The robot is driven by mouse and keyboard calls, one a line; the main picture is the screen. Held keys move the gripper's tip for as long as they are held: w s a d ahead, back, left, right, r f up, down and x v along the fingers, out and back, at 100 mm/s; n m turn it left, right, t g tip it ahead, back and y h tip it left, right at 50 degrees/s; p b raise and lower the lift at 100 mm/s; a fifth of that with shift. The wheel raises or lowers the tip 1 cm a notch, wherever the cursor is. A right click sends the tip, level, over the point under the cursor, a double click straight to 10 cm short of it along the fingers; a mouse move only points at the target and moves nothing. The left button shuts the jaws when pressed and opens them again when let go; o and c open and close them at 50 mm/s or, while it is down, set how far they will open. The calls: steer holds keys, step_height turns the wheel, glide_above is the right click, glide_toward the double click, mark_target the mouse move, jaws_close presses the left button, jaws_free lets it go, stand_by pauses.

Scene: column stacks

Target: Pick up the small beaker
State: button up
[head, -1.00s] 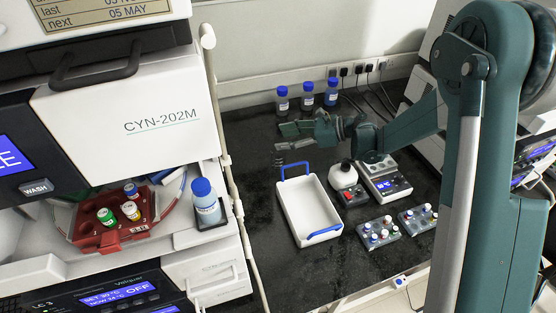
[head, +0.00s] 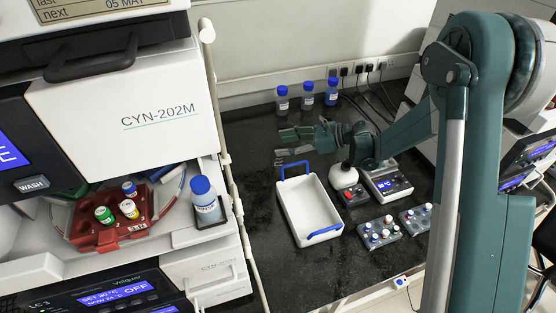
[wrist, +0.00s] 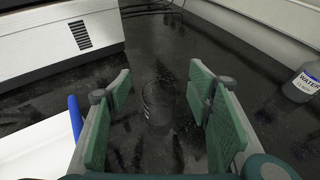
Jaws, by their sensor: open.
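The small beaker (wrist: 158,102) is a clear, see-through glass on the dark bench, upright, in the wrist view. It shows between the two green-padded fingers of my gripper (wrist: 160,90), with a visible gap on each side. The fingers are apart and hold nothing. In the head view my gripper (head: 283,143) is over the back part of the bench, pointing left, behind the white tray. I cannot make out the beaker in the head view.
The white tray (head: 290,215) with blue handles is in front of my gripper. Blue-capped bottles (head: 307,95) stand behind it by the wall. A round-topped device (head: 345,178), a heater block (head: 388,182) and vial racks (head: 378,233) are to the right.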

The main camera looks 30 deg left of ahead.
mark_target(272, 152)
steer(key=shift+f, duration=0.1)
steer(key=shift+f, duration=0.25)
step_height(272, 152, down, 3)
steer(key=shift+b, duration=0.5)
steer(key=shift+x, duration=1.1)
steer(key=shift+a, duration=0.35)
steer(key=shift+c, duration=0.5)
steer(key=c, duration=0.9)
